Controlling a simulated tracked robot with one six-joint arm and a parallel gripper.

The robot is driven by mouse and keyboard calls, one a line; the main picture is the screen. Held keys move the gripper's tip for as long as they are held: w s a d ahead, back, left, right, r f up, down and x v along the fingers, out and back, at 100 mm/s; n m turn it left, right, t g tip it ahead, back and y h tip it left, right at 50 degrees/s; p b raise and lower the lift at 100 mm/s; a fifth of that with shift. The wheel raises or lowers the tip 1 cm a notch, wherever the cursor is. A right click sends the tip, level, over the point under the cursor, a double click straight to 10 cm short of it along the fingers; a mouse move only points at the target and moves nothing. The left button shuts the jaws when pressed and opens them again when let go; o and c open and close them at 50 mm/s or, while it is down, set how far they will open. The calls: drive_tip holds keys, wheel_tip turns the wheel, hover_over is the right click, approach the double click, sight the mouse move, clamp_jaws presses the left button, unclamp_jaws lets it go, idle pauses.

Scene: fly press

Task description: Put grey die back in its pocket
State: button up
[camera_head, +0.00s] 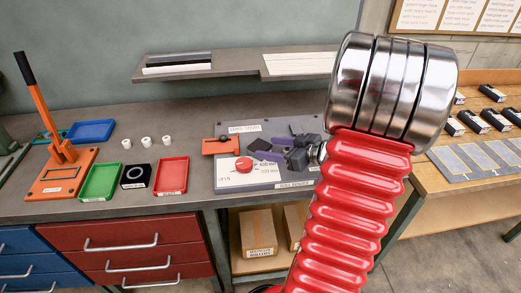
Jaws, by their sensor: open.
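My gripper (271,147) is at the centre right, over the grey labelled board (222,184) on the bench. Its dark jaws point left and are apart. I cannot make out anything held between them. A small dark square (258,144) on the board lies close to the jaws; I cannot tell whether it is a die or an empty pocket. Another dark patch (299,130) shows behind the gripper. I cannot pick out the grey die with certainty. My red arm and its metal collar hide the right part of the board.
Left are a red tray (172,175), a black block with a ring (136,176), a green tray (100,182) and an orange lever press (62,160). A shelf (235,65) overhangs behind.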

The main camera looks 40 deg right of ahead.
sight(261, 146)
drive_tip(key=shift+x, duration=2.65)
drive_tip(key=shift+c, duration=0.5)
clamp_jaws()
drive_tip(key=shift+r, duration=0.1)
drive_tip(key=shift+r, duration=5)
